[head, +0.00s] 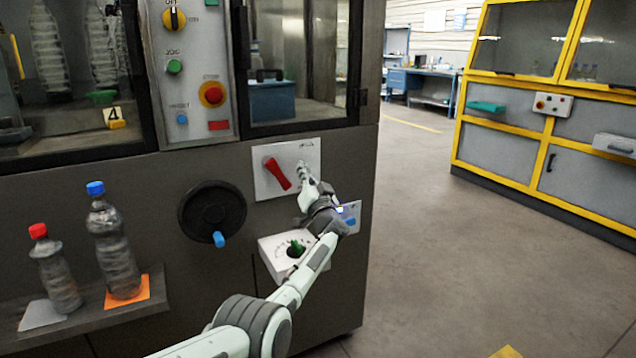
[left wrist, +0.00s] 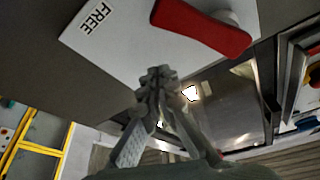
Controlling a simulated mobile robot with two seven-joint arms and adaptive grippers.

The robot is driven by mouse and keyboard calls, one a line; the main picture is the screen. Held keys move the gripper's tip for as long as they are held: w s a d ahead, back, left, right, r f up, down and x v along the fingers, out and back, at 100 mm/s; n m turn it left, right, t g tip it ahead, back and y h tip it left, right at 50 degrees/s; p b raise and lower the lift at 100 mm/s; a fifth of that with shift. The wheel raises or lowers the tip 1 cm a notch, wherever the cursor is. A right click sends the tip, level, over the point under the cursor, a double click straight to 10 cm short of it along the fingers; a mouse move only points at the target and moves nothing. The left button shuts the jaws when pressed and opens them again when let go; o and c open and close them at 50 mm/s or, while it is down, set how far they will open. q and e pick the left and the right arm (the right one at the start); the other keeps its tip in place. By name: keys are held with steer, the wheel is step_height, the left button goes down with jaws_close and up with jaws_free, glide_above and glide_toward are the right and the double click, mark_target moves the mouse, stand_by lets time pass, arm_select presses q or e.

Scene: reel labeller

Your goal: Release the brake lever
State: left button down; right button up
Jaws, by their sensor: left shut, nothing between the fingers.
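The red brake lever (head: 277,173) is mounted on a white plate (head: 262,187) on the front of the dark machine. It is tilted, its lower end toward the lower right. My left gripper (head: 303,169) is in front of the plate, just right of the lever, apart from it in the picture. In the left wrist view the lever (left wrist: 203,27) lies at the top, beyond the closed fingertips (left wrist: 157,78). A "FREE" label (left wrist: 96,17) shows on the plate there. The gripper is shut and empty. My right gripper is not in view.
A black handwheel (head: 212,208) with a blue knob is left of the plate. A white box with a green knob (head: 296,249) sticks out below. Two bottles (head: 112,245) stand on a shelf at left. Open floor (head: 440,250) lies to the right.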

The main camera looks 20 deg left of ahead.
arm_select(q)
steer(key=s+r+v, duration=0.1)
steer(key=v, duration=0.8)
steer(key=shift+s+r, duration=0.2)
steer(key=shift+s, duration=0.15)
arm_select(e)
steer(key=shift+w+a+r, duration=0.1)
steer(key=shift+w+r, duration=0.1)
